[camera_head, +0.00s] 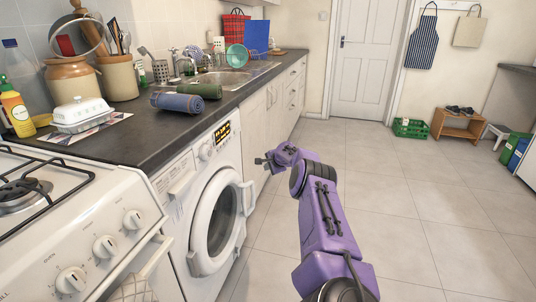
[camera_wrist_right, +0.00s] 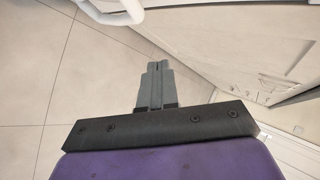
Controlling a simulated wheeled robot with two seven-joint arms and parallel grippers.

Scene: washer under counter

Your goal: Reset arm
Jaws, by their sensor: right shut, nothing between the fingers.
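My right arm is purple and reaches forward over the floor in the head view. Its gripper (camera_head: 260,160) points left, just right of the washing machine. In the right wrist view the two grey fingers of the right gripper (camera_wrist_right: 158,66) lie together, shut and empty. The washing machine (camera_head: 200,152) stands under the counter, and its round door (camera_head: 214,222) looks slightly ajar, though I cannot be sure. A white curved part shows at the top of the right wrist view (camera_wrist_right: 110,12). My left gripper is not in view.
The dark counter (camera_head: 150,140) holds rolled blue (camera_head: 178,102) and green (camera_head: 203,91) towels, a white butter dish (camera_head: 82,113) and utensil pots. A white stove (camera_head: 100,215) stands at the near left. A green crate (camera_head: 410,127) sits by the far wall.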

